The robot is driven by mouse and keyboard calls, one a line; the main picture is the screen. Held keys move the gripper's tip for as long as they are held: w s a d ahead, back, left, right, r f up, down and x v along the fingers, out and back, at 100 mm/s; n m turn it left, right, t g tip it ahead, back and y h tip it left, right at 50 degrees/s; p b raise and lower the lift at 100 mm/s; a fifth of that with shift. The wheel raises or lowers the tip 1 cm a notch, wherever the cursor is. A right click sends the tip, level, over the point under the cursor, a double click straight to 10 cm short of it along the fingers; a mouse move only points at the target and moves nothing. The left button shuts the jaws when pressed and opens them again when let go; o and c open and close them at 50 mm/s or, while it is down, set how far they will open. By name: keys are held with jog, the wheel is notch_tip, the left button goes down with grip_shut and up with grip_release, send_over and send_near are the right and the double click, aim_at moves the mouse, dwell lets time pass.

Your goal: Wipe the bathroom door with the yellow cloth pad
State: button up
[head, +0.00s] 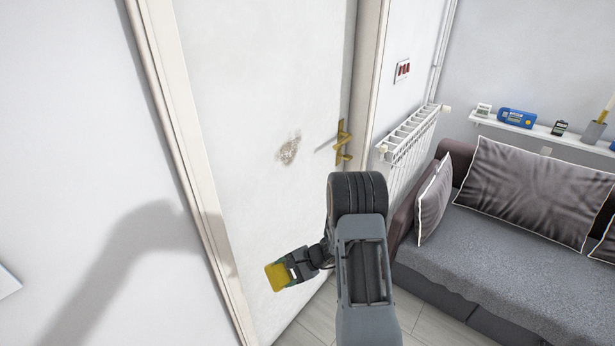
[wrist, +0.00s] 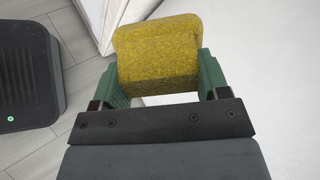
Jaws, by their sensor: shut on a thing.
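The white door (head: 262,85) stands in its frame, with a brass handle (head: 342,142) on its right side. A grey-brown smudge (head: 289,150) marks the door left of the handle. My gripper (head: 281,275) is in front of the lower part of the door, below the smudge. It is shut on the yellow cloth pad (head: 277,276). In the wrist view the pad (wrist: 158,55) sits between the two green fingers of my gripper (wrist: 160,80). I cannot tell whether the pad touches the door.
A grey sofa (head: 500,218) with cushions stands at the right. A white radiator (head: 409,137) is on the wall between door and sofa. A shelf (head: 540,128) holds several small things. Tiled floor shows below the door.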

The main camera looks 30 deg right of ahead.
jog(key=w+d+r+m+t+h+p, duration=0.1)
jog(key=w+d+r+m+t, duration=0.25)
jog(key=r, duration=0.55)
jog(key=w+d+r+m+t+h+p, duration=0.15)
jog(key=d+r+t, duration=0.25)
jog(key=r, duration=0.5)
jog(key=w+d+r+m+t, duration=0.3)
jog(key=d+r+t, duration=0.1)
jog(key=r, duration=0.5)
jog(key=shift+p+x, duration=0.75)
jog(key=shift+x, duration=2)
jog(key=shift+b+x, duration=0.55)
jog(key=shift+x, duration=0.4)
jog(key=shift+w+d+b, duration=0.55)
jog(key=shift+w+d, duration=0.45)
jog(key=shift+d, duration=1.15)
jog(key=shift+w+d+b, duration=0.55)
jog(key=shift+w+d, duration=0.5)
jog(key=shift+d, duration=1.1)
jog(key=shift+w+d+b, duration=0.55)
jog(key=shift+w+d, duration=0.45)
jog(key=shift+d, duration=1.15)
